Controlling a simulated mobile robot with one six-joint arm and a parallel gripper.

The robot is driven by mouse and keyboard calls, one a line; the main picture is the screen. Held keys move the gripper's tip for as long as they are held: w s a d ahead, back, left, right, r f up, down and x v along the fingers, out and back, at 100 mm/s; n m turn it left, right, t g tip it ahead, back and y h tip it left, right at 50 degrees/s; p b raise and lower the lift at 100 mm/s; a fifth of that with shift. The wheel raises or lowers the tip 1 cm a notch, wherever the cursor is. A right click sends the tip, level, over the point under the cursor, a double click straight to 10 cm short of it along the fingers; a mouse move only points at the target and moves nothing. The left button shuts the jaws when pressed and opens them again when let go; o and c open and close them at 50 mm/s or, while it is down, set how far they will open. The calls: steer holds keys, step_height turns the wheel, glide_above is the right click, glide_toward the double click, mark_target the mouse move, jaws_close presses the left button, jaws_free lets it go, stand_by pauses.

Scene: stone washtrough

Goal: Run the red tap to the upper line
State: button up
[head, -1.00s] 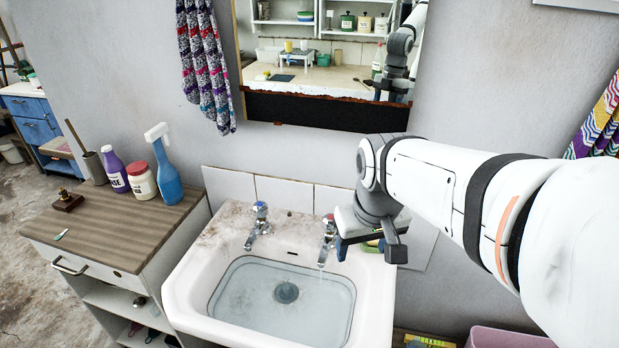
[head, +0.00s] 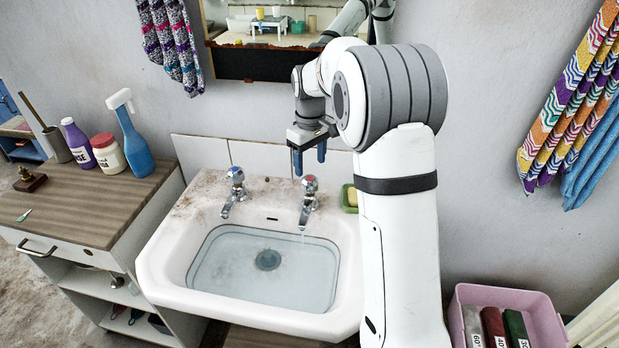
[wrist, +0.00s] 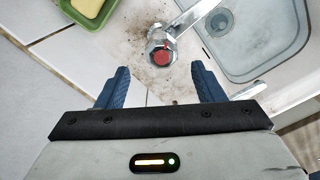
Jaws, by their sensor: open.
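The red-capped tap (head: 309,190) is on the right of the white washbasin (head: 160,270). A thin stream of water (head: 302,238) falls from its spout. Clear water (head: 235,275) stands in the basin, with a dark line around the wall close to its edge; I cannot tell a second line or the exact level against it. My gripper (head: 309,160) is open and empty, above and behind the red tap. In the wrist view the red cap (wrist: 161,57) lies ahead of the gap between my fingers (wrist: 161,75), apart from them.
The blue-capped tap (head: 236,182) stands at the left. A green dish with soap (head: 350,198) sits right of the red tap. The cabinet (head: 90,205) at left holds bottles. A pink crate (head: 545,315) stands at lower right. The mirror (head: 265,60) hangs behind my arm.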

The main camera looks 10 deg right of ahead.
mark_target(310, 177)
step_height(310, 177, down, 6)
steer(key=shift+r, duration=0.1)
steer(key=shift+c, duration=0.3)
steer(key=c, duration=0.9)
